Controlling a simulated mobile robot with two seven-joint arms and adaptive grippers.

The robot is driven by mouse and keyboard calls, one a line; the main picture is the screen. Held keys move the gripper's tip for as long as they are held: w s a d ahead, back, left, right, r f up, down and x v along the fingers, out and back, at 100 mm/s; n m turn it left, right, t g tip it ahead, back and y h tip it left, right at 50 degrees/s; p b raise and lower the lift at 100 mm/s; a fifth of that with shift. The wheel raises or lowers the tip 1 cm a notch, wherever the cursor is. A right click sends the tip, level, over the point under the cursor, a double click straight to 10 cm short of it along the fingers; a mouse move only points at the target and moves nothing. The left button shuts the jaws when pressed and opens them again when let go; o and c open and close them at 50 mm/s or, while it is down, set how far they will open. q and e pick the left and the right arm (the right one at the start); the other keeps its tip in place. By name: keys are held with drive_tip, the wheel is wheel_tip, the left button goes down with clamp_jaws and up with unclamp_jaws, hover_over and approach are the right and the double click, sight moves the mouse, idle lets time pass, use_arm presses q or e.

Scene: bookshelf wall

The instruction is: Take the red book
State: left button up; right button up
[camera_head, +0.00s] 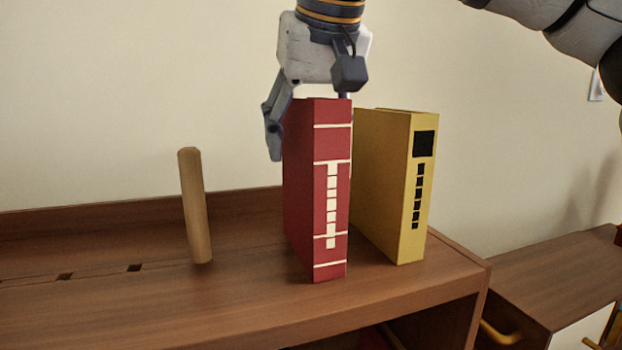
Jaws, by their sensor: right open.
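The red book (331,190) stands upright on top of the brown wooden shelf, its spine with cream markings facing me. My right gripper (310,130) points down over the top of the red book. Its jaws are open; one grey finger hangs on the left side of the book. The other finger is mostly hidden behind the book's top right edge, near the gap to the yellow book. I cannot tell whether the fingers touch the red book. My left gripper is not in view.
A yellow book (410,185) stands upright just right of the red book. A round wooden peg (195,206) rises from the shelf top (120,310) at the left. A lower cabinet (560,270) stands at the right. A wall is behind. The shelf top is clear left of the peg.

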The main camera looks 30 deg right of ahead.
clamp_jaws()
